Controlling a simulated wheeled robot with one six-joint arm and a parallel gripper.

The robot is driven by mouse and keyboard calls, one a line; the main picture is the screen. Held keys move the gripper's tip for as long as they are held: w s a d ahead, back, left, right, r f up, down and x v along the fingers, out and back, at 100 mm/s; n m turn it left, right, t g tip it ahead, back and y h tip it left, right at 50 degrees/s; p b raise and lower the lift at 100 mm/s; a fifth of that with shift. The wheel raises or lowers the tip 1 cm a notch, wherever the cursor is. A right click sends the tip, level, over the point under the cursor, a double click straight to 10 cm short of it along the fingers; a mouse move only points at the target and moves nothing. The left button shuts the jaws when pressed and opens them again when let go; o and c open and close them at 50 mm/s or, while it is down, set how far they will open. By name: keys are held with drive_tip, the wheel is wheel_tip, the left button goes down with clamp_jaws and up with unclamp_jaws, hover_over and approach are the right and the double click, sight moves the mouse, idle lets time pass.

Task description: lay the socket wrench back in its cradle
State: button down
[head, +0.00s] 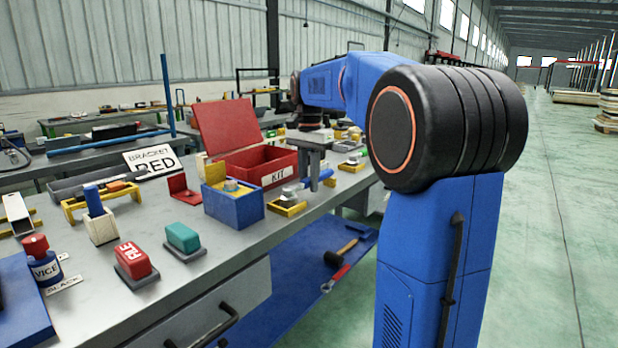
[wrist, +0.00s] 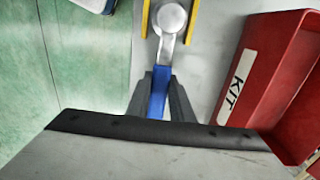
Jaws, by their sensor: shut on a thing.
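The socket wrench has a blue handle (wrist: 158,92) and a silver head (wrist: 171,18). My gripper (wrist: 160,88) is shut on the blue handle. In the head view, my gripper (head: 318,178) points down at the bench beside the red kit box, and the wrench's silver head (head: 289,195) shows to its left. The yellow cradle (head: 288,209) is under or around that head. In the wrist view, yellow cradle sides (wrist: 192,22) flank the silver head. I cannot tell whether the wrench touches the cradle. My fingers hide part of the handle.
The open red kit box (head: 262,168) stands close by; its wall is right of my gripper in the wrist view (wrist: 262,65). A blue box (head: 232,206) with a yellow top is left of the cradle. The bench edge and green floor (wrist: 75,75) lie on the other side.

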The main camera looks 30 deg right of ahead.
idle(0.8)
drive_tip(key=c, duration=1)
unclamp_jaws()
drive_tip(key=shift+r, duration=4)
